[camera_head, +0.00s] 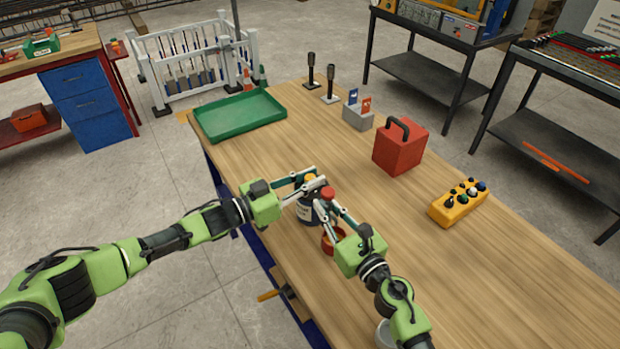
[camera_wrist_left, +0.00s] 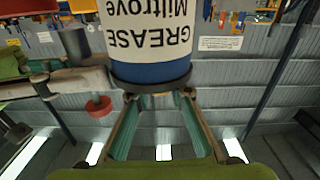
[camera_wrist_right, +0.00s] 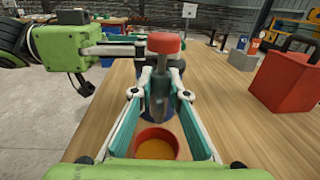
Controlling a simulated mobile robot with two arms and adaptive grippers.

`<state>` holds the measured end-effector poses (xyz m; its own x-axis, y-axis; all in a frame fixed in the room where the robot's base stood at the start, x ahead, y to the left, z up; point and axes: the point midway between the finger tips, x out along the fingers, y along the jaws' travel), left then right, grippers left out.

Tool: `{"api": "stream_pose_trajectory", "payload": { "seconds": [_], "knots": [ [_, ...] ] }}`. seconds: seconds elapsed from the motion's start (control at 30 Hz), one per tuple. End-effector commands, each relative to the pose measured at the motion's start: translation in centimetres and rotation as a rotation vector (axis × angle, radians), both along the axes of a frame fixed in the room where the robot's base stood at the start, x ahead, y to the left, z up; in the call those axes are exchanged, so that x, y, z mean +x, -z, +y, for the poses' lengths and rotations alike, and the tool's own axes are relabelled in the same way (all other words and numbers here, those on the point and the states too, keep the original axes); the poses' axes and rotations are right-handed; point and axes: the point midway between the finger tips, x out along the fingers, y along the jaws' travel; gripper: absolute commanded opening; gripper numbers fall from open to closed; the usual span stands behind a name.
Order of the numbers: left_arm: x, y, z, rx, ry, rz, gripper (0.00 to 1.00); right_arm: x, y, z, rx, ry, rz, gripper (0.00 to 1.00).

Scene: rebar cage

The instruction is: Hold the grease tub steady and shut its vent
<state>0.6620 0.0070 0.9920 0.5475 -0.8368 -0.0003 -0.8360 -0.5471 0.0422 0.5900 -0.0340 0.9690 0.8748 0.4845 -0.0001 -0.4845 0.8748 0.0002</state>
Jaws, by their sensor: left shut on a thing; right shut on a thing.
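The grease tub (camera_head: 307,214) is a dark blue jar with a white label and a yellow top, upright on the bench. In the left wrist view its label (camera_wrist_left: 145,30) is upside down. My left gripper (camera_head: 311,185) is shut on the tub near its dark collar. My right gripper (camera_head: 322,198) is shut on a grey stem with a round red knob (camera_wrist_right: 165,43), close beside the tub. The knob also shows in the left wrist view (camera_wrist_left: 99,106). The fingers hide how the stem joins the tub. The vent opening is hidden.
A round red dish (camera_head: 331,243) with orange contents sits under my right gripper. Farther off are a green tray (camera_head: 240,122), a red box with a black handle (camera_head: 400,150), a yellow button box (camera_head: 457,205) and a grey holder (camera_head: 358,117).

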Motion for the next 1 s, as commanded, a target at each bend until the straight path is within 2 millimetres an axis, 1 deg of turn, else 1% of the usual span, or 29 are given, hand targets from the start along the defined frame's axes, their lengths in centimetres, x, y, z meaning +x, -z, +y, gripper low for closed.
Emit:
{"api": "stream_pose_trajectory", "payload": {
  "seconds": [0.33, 0.73, 1.0],
  "knots": [
    [-0.20, 0.11, -0.36, -0.011, -0.077, 0.004, 0.00, -0.05, -0.02, 0.10, 0.001, -0.003, 0.000, 0.00],
    [-0.35, -0.22, -0.85, -0.017, -0.288, 0.003, 0.00, -0.11, -0.03, 0.24, 0.000, -0.006, -0.001, 0.00],
    [-0.24, -0.59, -0.84, -0.018, -0.415, -0.005, 0.00, -0.15, -0.01, 0.36, 0.000, -0.009, 0.000, 0.00]
  ]
}}
